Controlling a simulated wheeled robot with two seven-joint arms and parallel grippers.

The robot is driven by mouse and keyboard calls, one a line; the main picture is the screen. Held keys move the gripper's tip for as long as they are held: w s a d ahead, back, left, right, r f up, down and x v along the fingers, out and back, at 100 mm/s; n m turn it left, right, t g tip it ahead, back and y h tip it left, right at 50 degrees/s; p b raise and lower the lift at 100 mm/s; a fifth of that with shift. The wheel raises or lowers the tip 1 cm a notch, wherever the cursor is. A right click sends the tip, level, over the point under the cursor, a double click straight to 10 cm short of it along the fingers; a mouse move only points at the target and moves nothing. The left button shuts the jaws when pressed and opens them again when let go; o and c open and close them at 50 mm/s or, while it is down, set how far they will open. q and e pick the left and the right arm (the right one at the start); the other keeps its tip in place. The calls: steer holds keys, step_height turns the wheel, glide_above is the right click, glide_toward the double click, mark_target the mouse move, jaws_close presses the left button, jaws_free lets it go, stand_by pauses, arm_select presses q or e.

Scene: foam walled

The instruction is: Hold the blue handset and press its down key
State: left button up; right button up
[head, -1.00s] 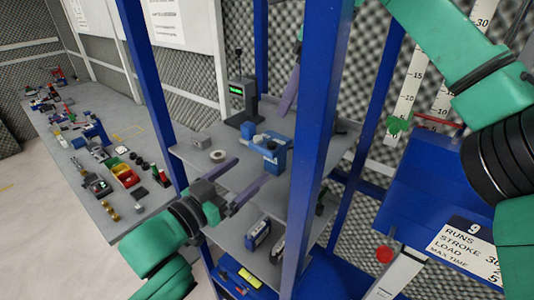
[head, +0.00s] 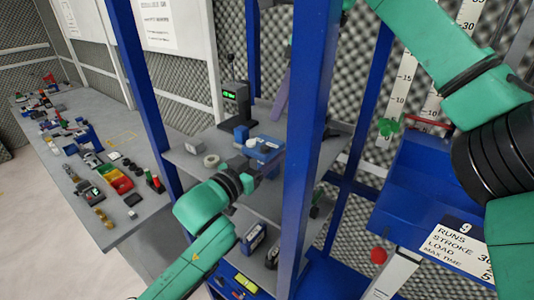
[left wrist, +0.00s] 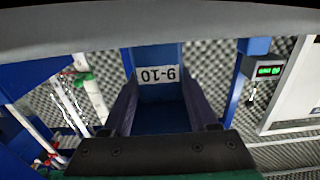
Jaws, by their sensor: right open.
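A blue boxy thing (head: 269,147), likely the handset, stands on the upper rack shelf (head: 190,157). Its keys are too small to make out. My left gripper (head: 256,168) is right at it, fingers apart on either side or just in front; contact cannot be told. My right gripper (head: 282,98) is above and behind the shelf items; one purple finger shows, the rest hidden by the blue post.
A blue rack post (head: 308,130) stands just right of my left gripper. On the shelf are a device with a green display (head: 234,98), a small blue block (head: 241,134) and a pale ring (head: 211,161). A cluttered bench (head: 100,205) lies left.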

jaws_close()
stand_by(1.6)
